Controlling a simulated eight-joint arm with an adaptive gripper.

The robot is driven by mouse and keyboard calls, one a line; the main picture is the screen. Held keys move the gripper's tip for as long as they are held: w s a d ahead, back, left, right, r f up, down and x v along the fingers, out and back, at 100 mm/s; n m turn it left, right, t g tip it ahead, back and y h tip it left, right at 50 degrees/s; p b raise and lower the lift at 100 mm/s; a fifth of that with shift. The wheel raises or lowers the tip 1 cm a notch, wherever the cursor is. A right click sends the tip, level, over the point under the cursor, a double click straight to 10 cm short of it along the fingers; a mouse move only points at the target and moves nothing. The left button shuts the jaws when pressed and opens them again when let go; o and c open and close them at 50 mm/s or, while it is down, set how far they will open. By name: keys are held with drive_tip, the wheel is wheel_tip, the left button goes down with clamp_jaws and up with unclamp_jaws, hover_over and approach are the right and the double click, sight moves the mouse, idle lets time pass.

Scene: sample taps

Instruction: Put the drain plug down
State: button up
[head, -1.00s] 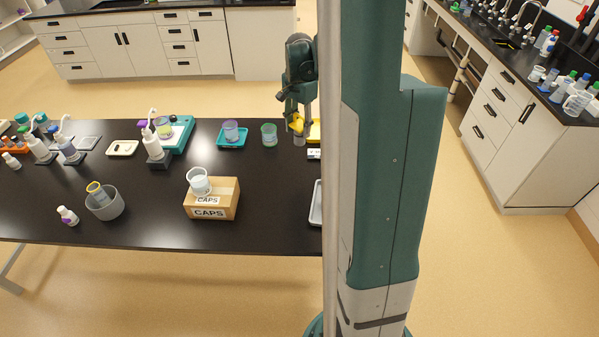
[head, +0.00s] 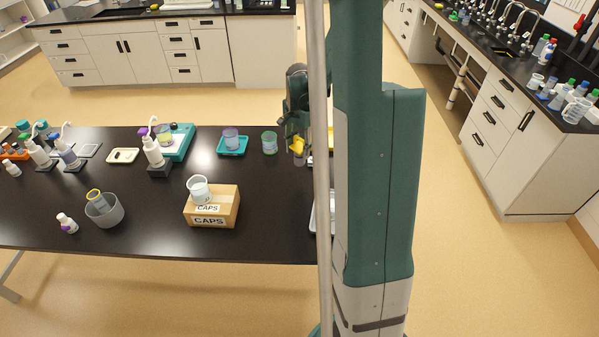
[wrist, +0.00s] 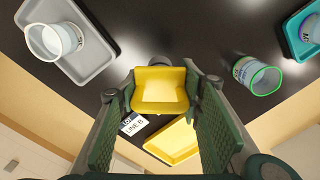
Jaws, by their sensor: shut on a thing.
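My gripper (wrist: 160,98) is shut on the yellow drain plug (wrist: 161,85), with the two green finger pads at either side of it. In the head view, the drain plug (head: 297,145) hangs below my gripper (head: 296,136) near the table's right side, with a grey part under the yellow. My mast hides part of the arm there. I cannot tell its height over the table. In the wrist view, a yellow tray (wrist: 176,141) and a label reading LINE B (wrist: 132,124) lie beyond and below the plug.
A grey tray (wrist: 88,70) holds a clear cup (wrist: 52,41). A green-rimmed beaker (wrist: 257,76) and a teal tray (wrist: 291,27) with another beaker stand to the right. In the head view, a CAPS box (head: 228,205) bears a beaker. Black tabletop between them is clear.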

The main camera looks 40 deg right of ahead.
sight(299, 158)
drive_tip(key=shift+f, duration=2.45)
drive_tip(key=shift+f, duration=0.15)
drive_tip(key=shift+f, duration=1.9)
drive_tip(key=shift+f, duration=0.15)
drive_tip(key=o, duration=1)
drive_tip(key=shift+r, duration=6.15)
